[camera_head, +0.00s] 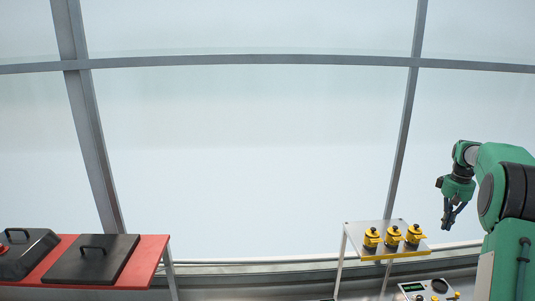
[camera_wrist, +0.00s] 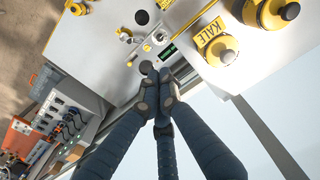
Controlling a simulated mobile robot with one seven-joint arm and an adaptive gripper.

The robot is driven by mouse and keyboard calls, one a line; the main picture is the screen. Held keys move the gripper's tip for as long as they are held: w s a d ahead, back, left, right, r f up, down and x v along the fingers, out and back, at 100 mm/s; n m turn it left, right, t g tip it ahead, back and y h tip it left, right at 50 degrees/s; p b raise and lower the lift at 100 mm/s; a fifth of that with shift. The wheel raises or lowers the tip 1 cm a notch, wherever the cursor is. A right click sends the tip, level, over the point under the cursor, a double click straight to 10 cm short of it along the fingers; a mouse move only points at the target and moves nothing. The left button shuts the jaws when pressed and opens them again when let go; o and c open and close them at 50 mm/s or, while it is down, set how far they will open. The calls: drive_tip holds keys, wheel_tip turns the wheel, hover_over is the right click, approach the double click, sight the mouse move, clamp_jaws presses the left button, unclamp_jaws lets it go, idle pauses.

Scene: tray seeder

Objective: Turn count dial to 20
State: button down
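The control panel (camera_head: 426,290) is partly in view at the bottom right of the head view, with a green display (camera_head: 412,287) and a black round knob (camera_head: 440,286). In the wrist view the display (camera_wrist: 170,52) lies just beyond my fingertips. A dark round knob (camera_wrist: 142,17) lies farther up; I cannot read its setting or tell for sure that it is the count dial. My gripper (camera_head: 452,216) hangs well above the panel, pointing down. In the wrist view my gripper's fingertips (camera_wrist: 157,92) come together with nothing visible held.
A small shelf (camera_head: 355,232) beside the panel carries yellow-capped canisters (camera_head: 392,237); one labelled KALE (camera_wrist: 222,47) is close by in the wrist view. A red table (camera_head: 150,257) with black lids (camera_head: 92,260) stands far left. The air around my gripper is clear.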

drive_tip(key=d+f+p, duration=0.1)
drive_tip(key=d+f, duration=0.2)
drive_tip(key=d, duration=0.1)
approach(420, 299)
drive_tip(key=shift+s+d+f, duration=0.25)
drive_tip(key=shift+s+d, duration=0.15)
drive_tip(key=shift+d, duration=0.1)
drive_tip(key=shift+s+d+f, duration=0.3)
drive_tip(key=shift+s+d, duration=0.1)
drive_tip(key=shift+d, duration=0.15)
drive_tip(key=shift+f+b, duration=0.7)
drive_tip(key=shift+f, duration=2.8)
drive_tip(key=shift+w+b, duration=0.1)
drive_tip(key=shift+b, duration=0.2)
drive_tip(key=shift+a+r+b, duration=0.15)
drive_tip(key=shift+a+b, duration=0.65)
drive_tip(key=shift+b, duration=0.4)
drive_tip(key=shift+s+d, duration=0.1)
drive_tip(key=shift+s, duration=0.3)
